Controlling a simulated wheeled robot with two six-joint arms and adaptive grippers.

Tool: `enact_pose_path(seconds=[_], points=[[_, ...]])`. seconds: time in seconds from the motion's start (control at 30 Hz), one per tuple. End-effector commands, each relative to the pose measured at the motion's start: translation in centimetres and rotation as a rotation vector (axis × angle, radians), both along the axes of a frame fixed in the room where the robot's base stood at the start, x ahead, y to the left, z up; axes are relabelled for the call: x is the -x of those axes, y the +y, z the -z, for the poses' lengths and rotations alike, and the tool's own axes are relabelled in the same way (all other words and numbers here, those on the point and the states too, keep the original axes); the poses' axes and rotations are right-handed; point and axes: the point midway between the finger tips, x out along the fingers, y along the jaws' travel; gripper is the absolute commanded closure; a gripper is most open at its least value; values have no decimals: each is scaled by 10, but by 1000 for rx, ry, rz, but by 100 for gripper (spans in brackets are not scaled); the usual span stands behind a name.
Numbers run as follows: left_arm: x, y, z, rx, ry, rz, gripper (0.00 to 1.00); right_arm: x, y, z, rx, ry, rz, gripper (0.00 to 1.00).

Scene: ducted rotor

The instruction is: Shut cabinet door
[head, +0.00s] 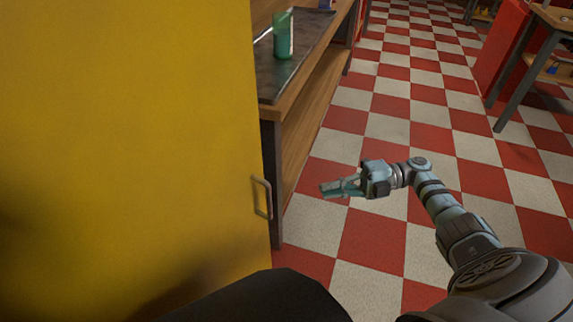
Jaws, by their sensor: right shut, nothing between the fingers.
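A yellow cabinet door (140,140) fills the left of the head view, close to me. Its metal handle (262,197) is a thin upright loop near the door's right edge. The cabinet body and hinge are not visible, so I cannot tell how far the door stands open. My right gripper (325,188) is to the right of the handle, over the checkered floor, with its fingers pointing left. It is shut and empty, apart from the door and handle. My left gripper is not in view.
A wooden workbench (310,115) with a dark top stands behind the door's right edge and holds a green container (283,36). Another table (541,65) and a red cabinet (500,45) are at the far right. The red-and-white floor (375,235) between is clear.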

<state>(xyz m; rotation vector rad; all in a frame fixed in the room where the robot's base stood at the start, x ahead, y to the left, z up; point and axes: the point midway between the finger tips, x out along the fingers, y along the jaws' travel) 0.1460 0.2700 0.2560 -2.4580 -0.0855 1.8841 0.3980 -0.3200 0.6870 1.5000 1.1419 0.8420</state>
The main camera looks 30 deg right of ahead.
Motion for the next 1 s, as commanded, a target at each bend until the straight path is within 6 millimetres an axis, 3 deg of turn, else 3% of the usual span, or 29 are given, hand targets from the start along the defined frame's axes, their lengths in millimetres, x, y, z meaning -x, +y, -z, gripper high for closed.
enact_pose_path(seconds=[0.03, 0.1, 0.23, 0.3, 0.4, 0.53, 0.77, 1.0], points=[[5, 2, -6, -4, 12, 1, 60, 29, 16, 23, -29, 62, -1, 100], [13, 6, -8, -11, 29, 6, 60, 60, 40, 46, -70, 74, 64, 100], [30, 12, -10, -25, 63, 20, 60, 84, 67, 55, -101, -6, 333, 100], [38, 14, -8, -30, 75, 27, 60, 73, 66, 48, -73, -69, 491, 100], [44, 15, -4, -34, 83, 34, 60, 42, 54, 34, -7, -166, 649, 100], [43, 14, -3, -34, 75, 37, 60, 27, 39, 44, 102, -205, 741, 100], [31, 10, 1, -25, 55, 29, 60, 0, 53, 45, 108, -219, 740, 100], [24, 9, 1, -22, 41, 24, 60, -46, 79, 43, 106, -217, 740, 100]])
